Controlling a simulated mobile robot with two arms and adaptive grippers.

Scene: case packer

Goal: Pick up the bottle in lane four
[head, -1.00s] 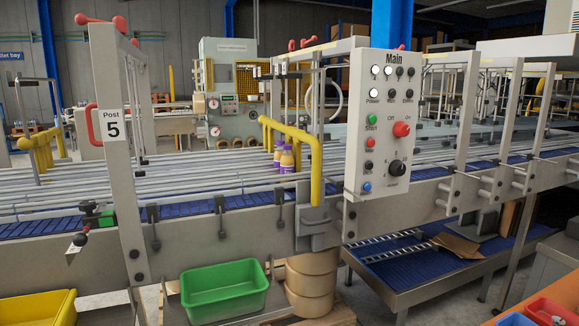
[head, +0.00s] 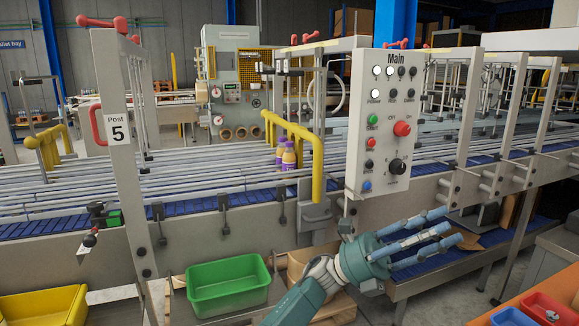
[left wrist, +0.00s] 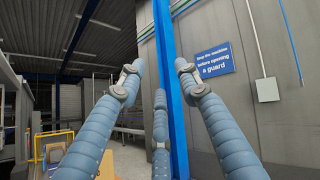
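Two purple bottles with orange upper parts, a front one (head: 289,158) and one just behind it (head: 280,153), stand upright on the conveyor among the lane rails, close beside a yellow bar. I cannot tell the lane number. My left gripper (head: 446,226) is open and empty, low in front of the conveyor and right of the bottles, with its fingers pointing right. Its three spread fingers show in the left wrist view (left wrist: 160,90), with nothing between them. My right gripper is not in view.
The grey control panel marked Main (head: 385,120) and a yellow bar (head: 318,165) stand right of the bottles. The post marked 5 (head: 125,150) stands left. A green bin (head: 228,296) and a yellow bin (head: 45,308) sit below the conveyor's front edge.

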